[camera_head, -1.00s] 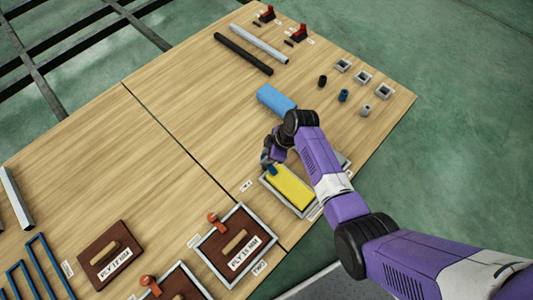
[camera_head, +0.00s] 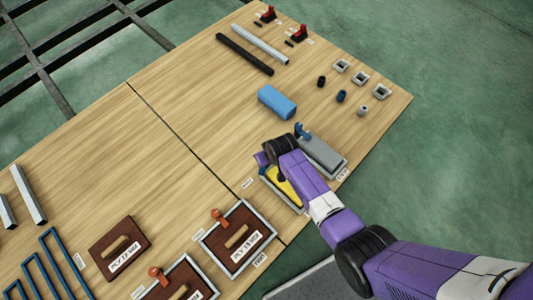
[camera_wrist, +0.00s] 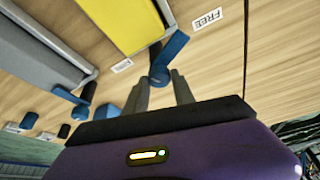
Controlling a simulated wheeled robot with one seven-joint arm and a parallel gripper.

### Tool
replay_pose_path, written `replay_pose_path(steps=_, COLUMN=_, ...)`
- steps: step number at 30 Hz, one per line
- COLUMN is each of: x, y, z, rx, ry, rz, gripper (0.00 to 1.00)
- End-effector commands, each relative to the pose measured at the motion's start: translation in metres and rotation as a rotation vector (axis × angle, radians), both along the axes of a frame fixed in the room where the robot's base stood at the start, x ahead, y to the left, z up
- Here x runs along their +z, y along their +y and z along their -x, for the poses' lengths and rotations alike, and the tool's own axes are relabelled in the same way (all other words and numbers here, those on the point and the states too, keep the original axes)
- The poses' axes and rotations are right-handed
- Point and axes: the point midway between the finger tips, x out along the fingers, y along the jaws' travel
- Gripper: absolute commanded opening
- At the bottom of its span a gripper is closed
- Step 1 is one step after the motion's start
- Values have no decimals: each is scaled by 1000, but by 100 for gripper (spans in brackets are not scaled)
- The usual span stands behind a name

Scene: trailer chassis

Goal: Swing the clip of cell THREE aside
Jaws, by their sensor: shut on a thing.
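A yellow block (camera_head: 286,187) sits in a grey-rimmed cell, partly hidden by my arm in the head view. In the wrist view the yellow block (camera_wrist: 118,22) is at the top, with the cell's rim (camera_wrist: 165,12) along its edge. A blue clip (camera_wrist: 172,52) stands at that cell's corner. It slants up and right, mostly beside the block. My gripper (camera_wrist: 166,80) is shut on the clip's lower end. In the head view my gripper is mostly hidden behind my wrist. I cannot read which cell is THREE.
A neighbouring cell holds a grey block (camera_head: 322,154) with its own blue clip (camera_head: 303,131). A loose blue block (camera_head: 277,102) lies farther back. A label reading FREE (camera_wrist: 207,18) lies on the wood by the clip. Brown boards with orange clips (camera_head: 220,217) are at the lower left.

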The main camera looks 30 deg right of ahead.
Motion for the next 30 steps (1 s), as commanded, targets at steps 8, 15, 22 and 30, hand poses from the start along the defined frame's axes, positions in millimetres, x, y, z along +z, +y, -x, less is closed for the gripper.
replay_pose_path(steps=8, x=-1, y=2, z=0, rx=-239, ry=1, rz=1, gripper=0)
replay_pose_path(steps=15, x=-1, y=3, z=-1, rx=-395, ry=1, rz=-1, gripper=0)
replay_pose_path(steps=22, x=-1, y=3, z=-1, rx=-478, ry=0, rz=-1, gripper=0)
replay_pose_path(steps=30, x=-1, y=3, z=0, rx=-510, ry=2, rz=-2, gripper=0)
